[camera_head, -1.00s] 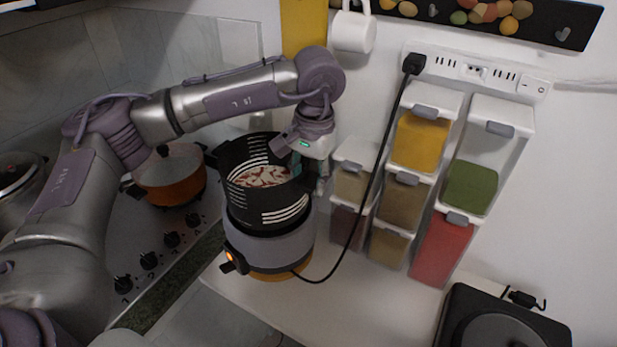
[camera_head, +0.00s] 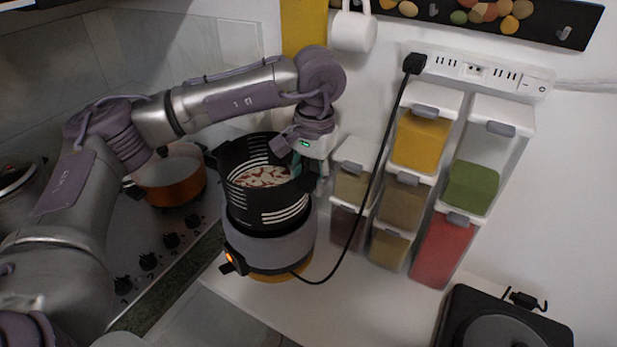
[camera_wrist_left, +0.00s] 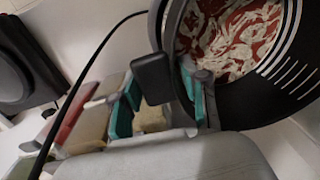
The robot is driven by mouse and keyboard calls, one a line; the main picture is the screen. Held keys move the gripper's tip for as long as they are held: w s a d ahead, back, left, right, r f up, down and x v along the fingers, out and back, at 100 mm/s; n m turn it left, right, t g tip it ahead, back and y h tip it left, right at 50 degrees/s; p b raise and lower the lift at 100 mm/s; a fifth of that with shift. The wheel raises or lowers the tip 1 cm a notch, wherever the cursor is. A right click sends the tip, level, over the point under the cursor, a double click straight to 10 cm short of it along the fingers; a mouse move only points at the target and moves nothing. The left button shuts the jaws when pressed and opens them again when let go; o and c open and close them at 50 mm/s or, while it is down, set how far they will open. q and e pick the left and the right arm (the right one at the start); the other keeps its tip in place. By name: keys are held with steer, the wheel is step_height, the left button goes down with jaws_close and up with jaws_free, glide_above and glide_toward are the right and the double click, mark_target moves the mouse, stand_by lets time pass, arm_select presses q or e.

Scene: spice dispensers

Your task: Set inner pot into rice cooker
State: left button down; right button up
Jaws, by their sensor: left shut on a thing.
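The black inner pot (camera_head: 268,212) has white markings and holds red and white contents. It sits upright in the mouth of the grey rice cooker (camera_head: 272,252), with its upper part standing above the cooker's rim. An orange light glows on the cooker's front. My left gripper (camera_head: 306,172) is at the pot's right side. In the left wrist view, the pot (camera_wrist_left: 275,95) fills the right side, and the left gripper (camera_wrist_left: 160,102) is shut on its dark side handle (camera_wrist_left: 152,78). How deep the pot's base sits is hidden. My right gripper is not in view.
Spice dispensers (camera_head: 402,195) stand to the right against the wall. A black cord runs from the power strip (camera_head: 478,70) down to the cooker. An orange pot (camera_head: 172,180) is on the stove at left. A black appliance (camera_head: 505,322) is at lower right.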

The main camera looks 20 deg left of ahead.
mark_target(309, 223)
arm_select(q)
steer(key=shift+f+b, duration=4.45)
steer(key=shift+f, duration=0.9)
steer(key=c, duration=0.5)
jaws_free()
steer(key=shift+s+f, duration=0.15)
steer(key=shift+r, duration=0.4)
steer(key=r, duration=0.7)
steer(key=d+r, duration=0.1)
steer(key=r, duration=0.3)
steer(key=shift+r, duration=0.2)
